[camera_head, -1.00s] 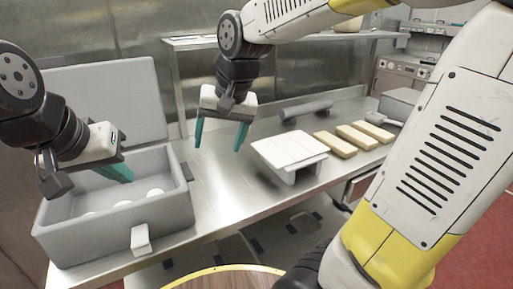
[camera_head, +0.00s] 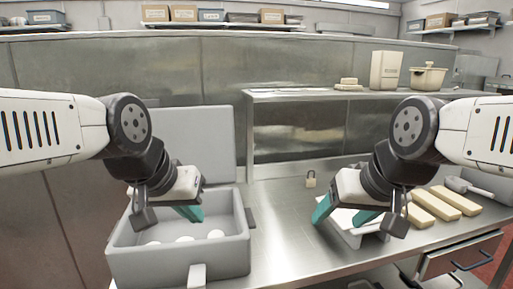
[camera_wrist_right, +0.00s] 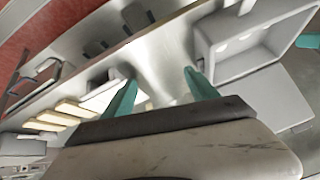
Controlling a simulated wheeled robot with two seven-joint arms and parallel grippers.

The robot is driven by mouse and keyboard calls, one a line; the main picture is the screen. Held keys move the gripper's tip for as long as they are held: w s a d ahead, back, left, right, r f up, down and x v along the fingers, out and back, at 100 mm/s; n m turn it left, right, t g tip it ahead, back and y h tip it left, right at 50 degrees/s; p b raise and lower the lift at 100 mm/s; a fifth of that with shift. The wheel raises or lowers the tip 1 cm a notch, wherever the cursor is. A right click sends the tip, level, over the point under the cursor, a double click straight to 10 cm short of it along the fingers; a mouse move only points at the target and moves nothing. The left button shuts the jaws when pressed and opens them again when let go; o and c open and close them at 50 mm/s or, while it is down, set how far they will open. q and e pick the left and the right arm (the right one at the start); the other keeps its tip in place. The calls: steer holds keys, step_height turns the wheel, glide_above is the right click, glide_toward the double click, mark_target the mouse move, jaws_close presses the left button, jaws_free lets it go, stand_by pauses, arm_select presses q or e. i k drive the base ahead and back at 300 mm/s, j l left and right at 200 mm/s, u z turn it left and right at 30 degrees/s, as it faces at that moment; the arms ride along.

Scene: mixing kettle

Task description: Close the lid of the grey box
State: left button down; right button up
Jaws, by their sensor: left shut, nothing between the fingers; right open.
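The grey box (camera_head: 180,262) stands open on the counter at the left, with several white round items inside. Its lid (camera_head: 200,140) stands upright behind it. In the right wrist view the box (camera_wrist_right: 215,60) and its lid (camera_wrist_right: 268,98) show at upper right. My left gripper (camera_head: 190,213) is shut and empty, its fingertips over the box opening, in front of the lid. Contact with the box cannot be told. My right gripper (camera_head: 343,218) is open and empty, right of the box at the white slab stand; its fingers (camera_wrist_right: 160,88) show apart in the wrist view.
The white slab stand (camera_head: 345,234) is partly hidden by my right gripper. A small padlock-shaped item (camera_head: 311,180) stands behind it. Several tan blocks (camera_head: 434,204) and a scoop-like tool (camera_head: 478,188) lie at right. Bare counter (camera_head: 285,235) lies between box and stand.

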mark_target(203, 137)
steer(key=k+j+z, duration=0.15)
steer(key=k+j, duration=0.15)
steer(key=j, duration=0.2)
steer(key=k+j+z, duration=0.15)
steer(key=k+j, duration=0.2)
steer(key=j, duration=0.15)
steer(key=j+z, duration=0.2)
steer(key=j, duration=0.35)
steer(key=j+z, duration=0.25)
steer(key=j, duration=0.35)
steer(key=k+j+z, duration=0.2)
steer(key=j, duration=0.35)
steer(key=j+z, duration=0.2)
steer(key=j, duration=0.35)
steer(key=i+j+z, duration=0.25)
steer(key=j, duration=0.4)
steer(key=j+z, duration=0.25)
steer(key=j, duration=0.45)
steer(key=i+j+z, duration=0.1)
steer(key=j+z, duration=0.2)
steer(key=j, duration=0.4)
steer(key=i+j, duration=0.2)
steer(key=i+j+z, duration=0.25)
steer(key=z, duration=0.15)
steer(key=k, duration=0.25)
